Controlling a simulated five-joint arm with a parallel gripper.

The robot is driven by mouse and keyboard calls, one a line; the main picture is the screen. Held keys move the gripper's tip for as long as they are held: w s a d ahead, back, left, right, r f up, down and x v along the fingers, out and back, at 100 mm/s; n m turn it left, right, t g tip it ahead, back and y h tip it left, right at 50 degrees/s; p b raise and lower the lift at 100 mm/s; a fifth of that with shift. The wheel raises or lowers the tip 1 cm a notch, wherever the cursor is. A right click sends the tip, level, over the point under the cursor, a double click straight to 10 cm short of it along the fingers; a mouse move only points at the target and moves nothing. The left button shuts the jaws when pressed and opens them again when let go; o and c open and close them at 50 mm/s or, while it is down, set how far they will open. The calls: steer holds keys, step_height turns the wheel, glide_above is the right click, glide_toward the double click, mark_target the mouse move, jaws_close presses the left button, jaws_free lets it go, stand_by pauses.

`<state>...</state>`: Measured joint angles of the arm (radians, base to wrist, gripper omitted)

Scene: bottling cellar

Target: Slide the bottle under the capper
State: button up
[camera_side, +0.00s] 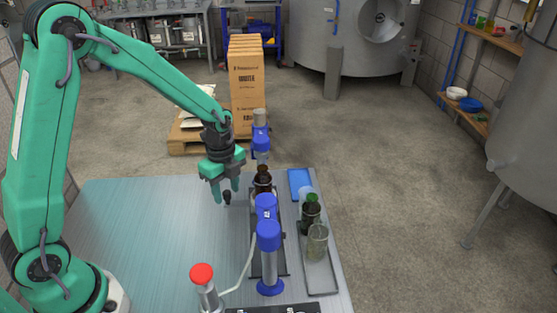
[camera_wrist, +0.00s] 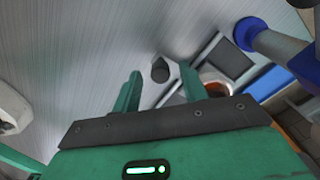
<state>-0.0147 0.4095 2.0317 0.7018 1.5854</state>
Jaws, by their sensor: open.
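A brown bottle (camera_side: 262,184) stands upright on a dark strip (camera_side: 282,262) on the table, partly hidden behind the blue and grey capper (camera_side: 268,238). Whether the bottle is directly beneath a capping head cannot be told. My gripper (camera_side: 225,193) is left of the bottle, pointing down with its fingers apart and empty. A small dark knob (camera_side: 227,198) shows between or just beyond the fingertips. In the wrist view, my gripper (camera_wrist: 159,80) has its fingers spread, with the knob (camera_wrist: 160,70) between them. A blue round foot (camera_wrist: 248,33) shows at upper right.
A tray (camera_side: 320,288) to the right holds a dark green bottle (camera_side: 311,212) and a clear glass (camera_side: 317,241). A blue flat item (camera_side: 300,184) lies behind it. A red button (camera_side: 202,273) stands at the front. The table's left part (camera_side: 130,225) is clear.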

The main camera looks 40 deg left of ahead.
steer(key=shift+r, duration=3.7)
steer(key=m, duration=0.7)
steer(key=shift+s+a+r, duration=0.1)
steer(key=shift+a, duration=0.05)
steer(key=shift+f, duration=3.9)
steer(key=shift+c, duration=0.2)
jaws_close()
